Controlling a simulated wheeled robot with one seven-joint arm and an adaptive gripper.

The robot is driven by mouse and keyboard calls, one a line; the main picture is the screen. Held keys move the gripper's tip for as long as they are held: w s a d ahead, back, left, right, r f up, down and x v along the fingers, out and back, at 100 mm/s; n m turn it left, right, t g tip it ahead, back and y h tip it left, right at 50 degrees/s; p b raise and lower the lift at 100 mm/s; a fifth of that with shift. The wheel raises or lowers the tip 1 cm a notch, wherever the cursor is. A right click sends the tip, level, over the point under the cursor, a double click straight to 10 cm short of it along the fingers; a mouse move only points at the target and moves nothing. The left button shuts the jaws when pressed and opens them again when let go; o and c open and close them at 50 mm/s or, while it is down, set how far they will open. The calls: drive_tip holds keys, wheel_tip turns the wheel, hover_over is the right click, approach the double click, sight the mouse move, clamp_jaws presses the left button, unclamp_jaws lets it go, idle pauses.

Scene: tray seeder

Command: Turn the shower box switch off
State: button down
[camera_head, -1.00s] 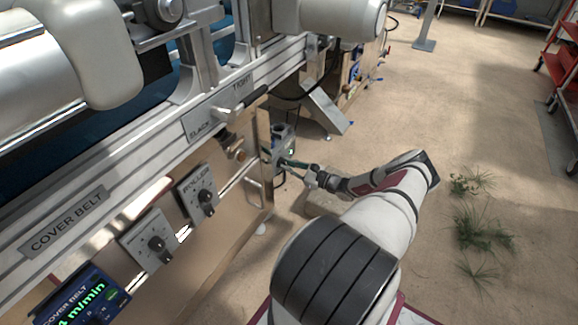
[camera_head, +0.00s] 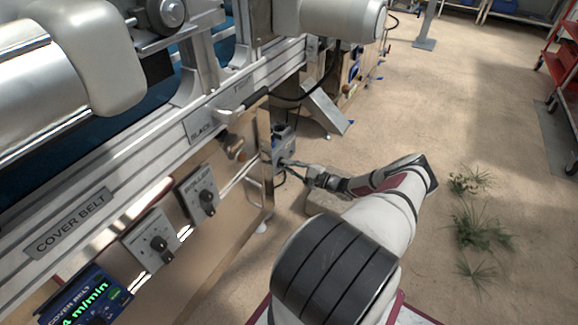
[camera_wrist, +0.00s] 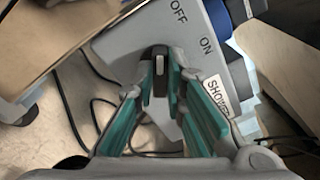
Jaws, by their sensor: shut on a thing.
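The grey shower box (camera_wrist: 120,45) fills the upper middle of the wrist view, with OFF and ON printed on its face and a partly hidden SHOWER label (camera_wrist: 222,97). Its dark switch knob (camera_wrist: 160,62) stands between my fingertips. My gripper (camera_wrist: 161,72) has its teal-padded fingers on both sides of the knob and is shut on it. The exact direction of the knob is hard to tell. In the head view the box (camera_head: 284,136) is small beside the machine's end, and my gripper (camera_head: 288,163) reaches it from the right.
Dark cables (camera_wrist: 66,105) hang beside and below the box. The machine's side panel (camera_head: 225,235) with the roller knob (camera_head: 207,196) stands to the left. A sloping metal plate (camera_head: 325,108) is behind the box. Open floor lies to the right, with grass tufts (camera_head: 480,230).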

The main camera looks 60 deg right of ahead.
idle(0.4)
drive_tip(key=c, duration=1.6)
unclamp_jaws()
drive_tip(key=shift+c, duration=0.2)
drive_tip(key=shift+s, duration=0.1)
drive_tip(key=s+d, duration=0.1)
drive_tip(key=s, duration=1)
drive_tip(key=shift+s, duration=0.4)
